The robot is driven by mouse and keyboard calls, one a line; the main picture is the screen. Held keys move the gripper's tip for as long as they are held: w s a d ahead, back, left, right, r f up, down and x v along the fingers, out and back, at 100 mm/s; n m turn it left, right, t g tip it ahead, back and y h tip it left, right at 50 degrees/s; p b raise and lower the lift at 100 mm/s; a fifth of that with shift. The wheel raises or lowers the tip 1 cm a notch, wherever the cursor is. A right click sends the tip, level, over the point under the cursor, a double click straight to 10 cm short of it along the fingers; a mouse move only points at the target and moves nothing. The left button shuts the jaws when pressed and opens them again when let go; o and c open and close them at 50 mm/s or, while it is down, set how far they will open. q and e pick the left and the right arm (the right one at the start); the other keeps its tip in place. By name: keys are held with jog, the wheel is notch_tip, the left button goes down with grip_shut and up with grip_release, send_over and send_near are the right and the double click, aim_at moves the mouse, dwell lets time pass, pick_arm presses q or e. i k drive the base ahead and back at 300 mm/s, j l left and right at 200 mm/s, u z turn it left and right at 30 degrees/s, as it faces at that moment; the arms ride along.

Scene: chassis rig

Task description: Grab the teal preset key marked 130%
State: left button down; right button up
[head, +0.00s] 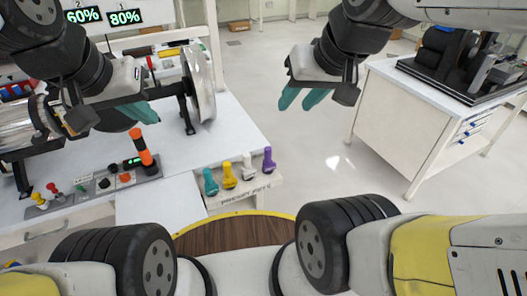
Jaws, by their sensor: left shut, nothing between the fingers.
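The teal preset key (210,182) stands upright at the left end of the rack labelled PRESET KEY (240,197). Its 130% marking is too small to read. A yellow key (229,176), a white key (247,168) and a purple key (268,161) stand to its right. My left gripper (145,112) is shut and empty above the white bench, up and to the left of the teal key. My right gripper (302,99) is open and empty, up and to the right of the rack, over the floor. Neither gripper touches a key.
A control panel (92,190) with an orange-and-black lever (143,148) and several knobs lies left of the rack. A rig with a metal disc (199,84) stands on the bench (215,135). Two displays (103,17) read 60% and 80%. A white cabinet (405,115) stands right.

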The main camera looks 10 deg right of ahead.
aim_at(212, 190)
jog(key=j, duration=0.75)
jog(key=k+j+z, duration=0.15)
jog(key=j, duration=0.55)
